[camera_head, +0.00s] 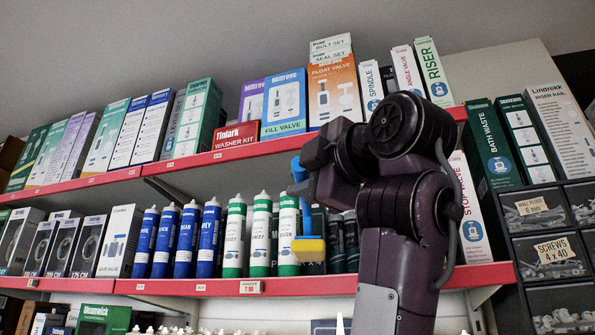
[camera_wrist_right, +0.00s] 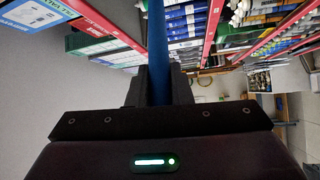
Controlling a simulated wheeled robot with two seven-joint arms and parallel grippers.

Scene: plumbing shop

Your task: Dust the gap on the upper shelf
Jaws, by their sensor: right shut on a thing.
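My right gripper (camera_head: 304,176) is shut on a duster with a blue handle (camera_head: 297,167) in front of the shelves. The duster's blue and yellow end (camera_head: 308,246) hangs below the gripper, in front of the lower shelf's tubes. In the right wrist view the blue handle (camera_wrist_right: 157,45) stands between the two dark fingers (camera_wrist_right: 158,88). The upper shelf (camera_head: 225,153) has a red front edge and carries a row of boxes. My right arm hides part of its right side, and I cannot make out a clear gap there. My left gripper is not in view.
A low red washer kit box (camera_head: 236,136) stands on the upper shelf beside the blue fill valve box (camera_head: 284,103). The tall float valve box (camera_head: 334,90) is close above my gripper. Drawers (camera_head: 537,210) stand at right.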

